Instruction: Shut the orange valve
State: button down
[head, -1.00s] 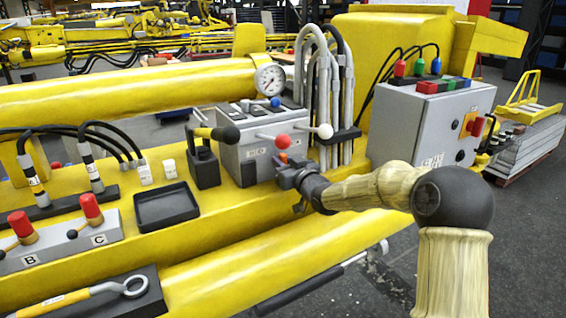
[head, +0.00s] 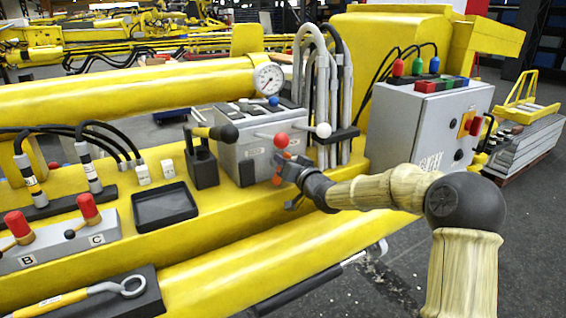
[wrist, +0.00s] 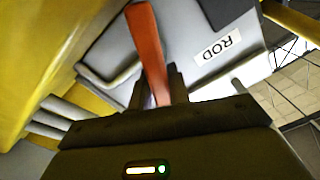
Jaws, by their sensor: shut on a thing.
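The orange valve has a flat orange handle, which shows beside my gripper on the front of the grey valve box (head: 232,160). In the head view part of the orange handle (head: 277,180) hangs down just left of the jaws. My gripper (head: 285,168) is shut on the orange handle. In the wrist view the orange handle (wrist: 148,45) runs up from between the two dark fingers (wrist: 157,88), slightly tilted. The valve's pivot is hidden or too small to make out.
A red ball knob (head: 281,140) sits right above my gripper, and a white ball knob (head: 323,130) is to its right. Grey hoses (head: 322,90) rise behind. A grey control box (head: 425,125) stands to the right. A black tray (head: 165,207) lies left.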

jog(key=m, duration=0.3)
jog(key=shift+w+d+f, duration=0.2)
jog(key=shift+d+f, duration=0.05)
jog(key=shift+d, duration=0.1)
jog(key=m, duration=0.1)
jog(key=m+b, duration=0.1)
jog(key=m, duration=0.1)
jog(key=shift+w+d+f+m, duration=0.15)
jog(key=shift+f+m, duration=0.15)
jog(key=shift+f, duration=0.05)
jog(key=m, duration=0.1)
jog(key=m+b, duration=0.1)
jog(key=shift+d+f+m, duration=0.1)
jog(key=shift+f+m, duration=0.2)
jog(key=shift+m, duration=0.1)
jog(key=shift+f+m+b, duration=0.15)
jog(key=shift+m+b, duration=0.35)
jog(key=shift+m, duration=0.35)
jog(key=shift+f+m+b, duration=0.15)
jog(key=shift+m+b, duration=0.3)
jog(key=shift+m, duration=0.4)
jog(key=c, duration=1.3)
grip_release()
jog(key=shift+d, duration=0.1)
